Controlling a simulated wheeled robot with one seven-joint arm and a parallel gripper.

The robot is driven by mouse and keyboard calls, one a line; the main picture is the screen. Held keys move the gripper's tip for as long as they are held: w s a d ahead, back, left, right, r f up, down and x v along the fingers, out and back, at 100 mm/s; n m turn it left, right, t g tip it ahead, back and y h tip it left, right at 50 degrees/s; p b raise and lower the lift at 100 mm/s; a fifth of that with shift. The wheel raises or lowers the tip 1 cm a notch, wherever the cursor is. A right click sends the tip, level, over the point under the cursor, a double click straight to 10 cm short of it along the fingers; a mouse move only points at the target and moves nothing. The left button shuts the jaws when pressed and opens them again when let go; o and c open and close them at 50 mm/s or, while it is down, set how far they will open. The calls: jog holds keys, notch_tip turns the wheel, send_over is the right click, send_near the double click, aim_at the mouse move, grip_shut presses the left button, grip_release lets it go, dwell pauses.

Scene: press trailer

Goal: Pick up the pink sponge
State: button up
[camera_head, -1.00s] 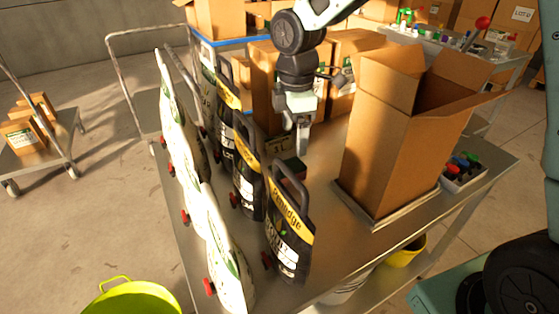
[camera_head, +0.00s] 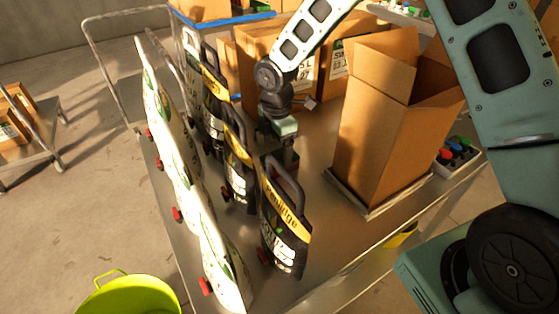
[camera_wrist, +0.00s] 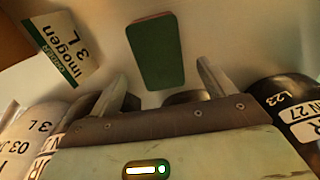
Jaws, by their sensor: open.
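The only sponge-like thing I see is a flat block (camera_wrist: 156,55), dark green on its broad face with a reddish-pink edge. It lies on the metal cart top. My gripper (camera_wrist: 162,84) is open in the wrist view, with one finger on each side of the block's near end. The block looks just beyond the fingertips, and nothing is held. In the head view, my gripper (camera_head: 286,147) points down behind the black bottles, and the block there is mostly hidden. Whether a finger touches it, I cannot tell.
Black jugs (camera_head: 285,232) and white jugs (camera_head: 222,255) stand in rows left of my gripper. A tall open cardboard box (camera_head: 372,135) stands to the right on a tray. More boxes (camera_head: 335,70) stand behind. A labelled carton (camera_wrist: 62,48) is close in the wrist view.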

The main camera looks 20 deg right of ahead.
aim_at(280, 157)
jog(key=shift+d+f+p, duration=0.2)
jog(key=shift+f+p, duration=0.25)
jog(key=shift+f, duration=0.95)
jog(key=shift+d+f+p, duration=0.15)
jog(key=shift+f+p, duration=0.3)
jog(key=shift+f, duration=0.9)
jog(key=shift+c, duration=0.3)
jog(key=c, duration=1)
